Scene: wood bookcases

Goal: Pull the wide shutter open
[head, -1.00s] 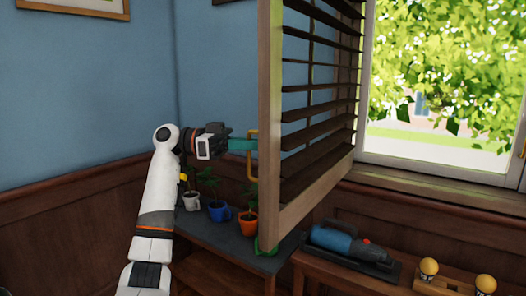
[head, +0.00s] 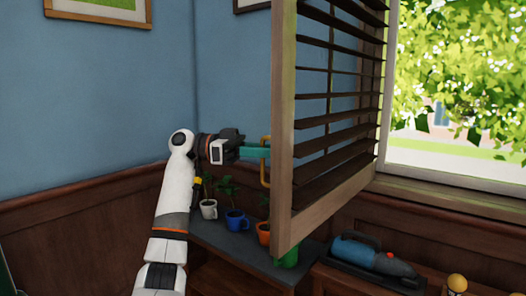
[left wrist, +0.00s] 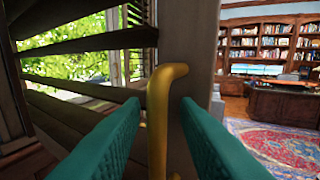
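The wide shutter (head: 283,130), a wooden frame with dark slats, stands swung out from the window at a steep angle. Its brass handle (head: 264,172) is on the free edge, facing left. My left gripper (head: 262,149) reaches the handle from the left with its teal fingers. In the left wrist view the handle (left wrist: 158,130) stands upright between the two fingers, with a gap visible on each side, so the gripper looks open around it. The shutter frame (left wrist: 190,60) shows behind the handle. My right gripper is in neither current view.
A blue handheld tool (head: 368,255) lies on a wooden bench at right. The bright window (head: 450,150) is behind.

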